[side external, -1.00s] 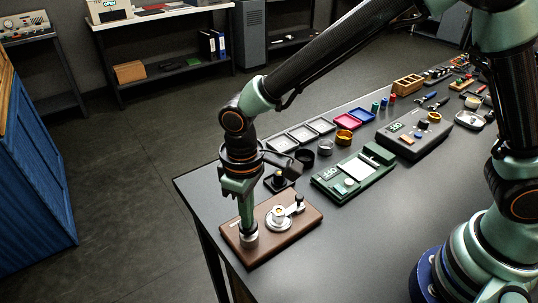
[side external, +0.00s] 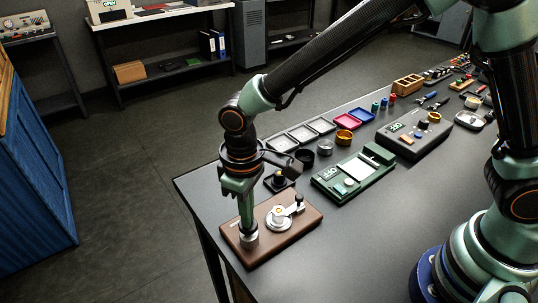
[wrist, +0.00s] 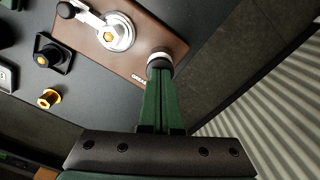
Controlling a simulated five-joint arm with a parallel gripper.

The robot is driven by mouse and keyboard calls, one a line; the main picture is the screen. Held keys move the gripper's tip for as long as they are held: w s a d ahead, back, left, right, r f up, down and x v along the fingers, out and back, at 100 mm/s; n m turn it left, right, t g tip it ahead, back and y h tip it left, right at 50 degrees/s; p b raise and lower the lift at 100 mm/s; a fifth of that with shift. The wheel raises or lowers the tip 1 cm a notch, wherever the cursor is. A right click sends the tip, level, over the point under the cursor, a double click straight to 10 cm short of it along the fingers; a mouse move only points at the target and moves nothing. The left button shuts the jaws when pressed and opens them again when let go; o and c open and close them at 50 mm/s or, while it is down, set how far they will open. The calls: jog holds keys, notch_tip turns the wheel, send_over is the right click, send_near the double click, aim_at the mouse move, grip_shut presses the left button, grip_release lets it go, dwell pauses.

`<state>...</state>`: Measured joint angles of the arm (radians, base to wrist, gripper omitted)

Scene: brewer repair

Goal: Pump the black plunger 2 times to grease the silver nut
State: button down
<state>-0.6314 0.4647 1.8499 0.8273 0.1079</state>
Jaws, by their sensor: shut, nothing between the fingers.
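The brown board (side external: 290,240) lies at the near left corner of the table. A short silver cylinder (side external: 249,240) stands on its near left end. In the wrist view a black part with a pale ring (wrist: 160,57) shows there, which looks like the black plunger. My gripper (side external: 247,228) points straight down onto it, fingers shut and empty, tips at its top. The fingers partly hide it, so how far it is pressed cannot be told. A silver disc (side external: 272,224) with a hex piece (wrist: 109,36) in its middle sits beside it on the board. That hex looks brass-coloured in the wrist view.
A lever with a black knob (side external: 299,198) reaches over the disc. A black square holder (side external: 279,184) stands just behind the board. A green device (side external: 353,175) and several small trays lie further back. The table's left edge is close to the board.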

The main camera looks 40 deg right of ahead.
jog(key=shift+r, duration=2.25)
notch_tip(320, 180, up, 6)
jog(key=s+d+r+m+t, duration=0.2)
jog(key=d+r+m, duration=0.1)
jog(key=d, duration=0.9)
jog(key=s+d+r+m+t, duration=0.3)
jog(key=d, duration=0.9)
jog(key=shift+d+t, duration=0.3)
jog(key=shift+r, duration=0.15)
